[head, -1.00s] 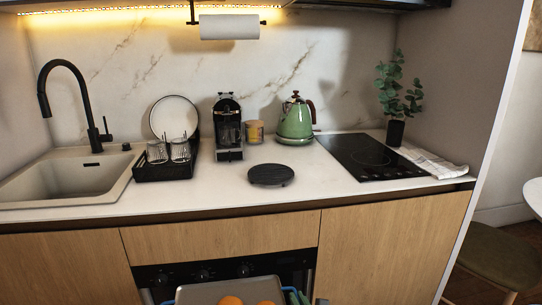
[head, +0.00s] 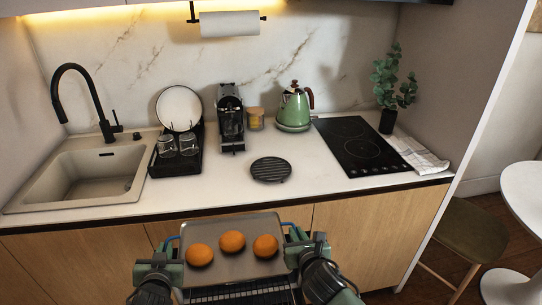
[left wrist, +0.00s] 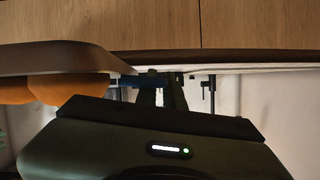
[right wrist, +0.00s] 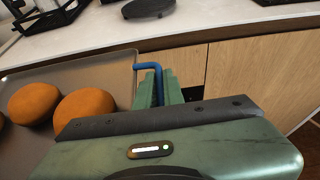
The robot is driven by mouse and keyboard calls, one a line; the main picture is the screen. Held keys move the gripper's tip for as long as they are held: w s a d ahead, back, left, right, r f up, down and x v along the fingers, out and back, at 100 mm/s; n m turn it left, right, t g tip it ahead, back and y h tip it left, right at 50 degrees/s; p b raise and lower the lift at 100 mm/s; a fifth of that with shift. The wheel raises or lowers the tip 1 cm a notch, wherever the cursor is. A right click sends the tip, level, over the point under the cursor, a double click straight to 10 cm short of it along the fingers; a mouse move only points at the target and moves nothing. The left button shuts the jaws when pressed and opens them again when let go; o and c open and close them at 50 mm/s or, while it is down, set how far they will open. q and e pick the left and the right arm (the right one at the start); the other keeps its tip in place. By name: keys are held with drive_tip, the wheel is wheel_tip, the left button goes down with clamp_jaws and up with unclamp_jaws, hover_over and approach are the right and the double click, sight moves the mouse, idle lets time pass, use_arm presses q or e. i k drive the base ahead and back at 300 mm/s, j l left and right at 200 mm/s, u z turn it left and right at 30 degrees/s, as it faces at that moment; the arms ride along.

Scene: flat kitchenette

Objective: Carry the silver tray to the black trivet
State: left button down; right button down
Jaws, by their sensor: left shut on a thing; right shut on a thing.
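The silver tray (head: 234,276) with three oranges (head: 232,242) on it is held in front of the counter, about level with the cabinet fronts. It has blue handles at its sides. My left gripper (head: 176,246) is shut on the left handle, and my right gripper (head: 292,234) is shut on the right blue handle (right wrist: 148,66). The tray also shows in the right wrist view (right wrist: 92,70) and, edge-on, in the left wrist view (left wrist: 50,58). The round black trivet (head: 271,170) lies bare on the counter beyond the tray; part of it shows in the right wrist view (right wrist: 148,8).
A black hob (head: 360,148) is right, the sink (head: 85,180) left. The counter around the trivet is clear.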

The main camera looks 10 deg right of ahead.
sight(271, 168)
drive_tip(key=l+u, duration=0.1)
drive_tip(key=l, duration=0.35)
drive_tip(key=k+l, duration=0.1)
drive_tip(key=l, duration=0.3)
drive_tip(key=i+l+u, duration=0.25)
drive_tip(key=l, duration=0.25)
drive_tip(key=i+l+u, duration=0.1)
drive_tip(key=l+u, duration=0.2)
drive_tip(key=l, duration=0.15)
drive_tip(key=l+u, duration=0.25)
drive_tip(key=l, duration=0.3)
drive_tip(key=i+l+u, duration=0.1)
drive_tip(key=l+u, duration=0.15)
drive_tip(key=l, duration=0.3)
drive_tip(key=i+l+u, duration=0.1)
drive_tip(key=l, duration=0.3)
drive_tip(key=i+l+u, duration=0.25)
drive_tip(key=l, duration=0.55)
drive_tip(key=i, duration=0.1)
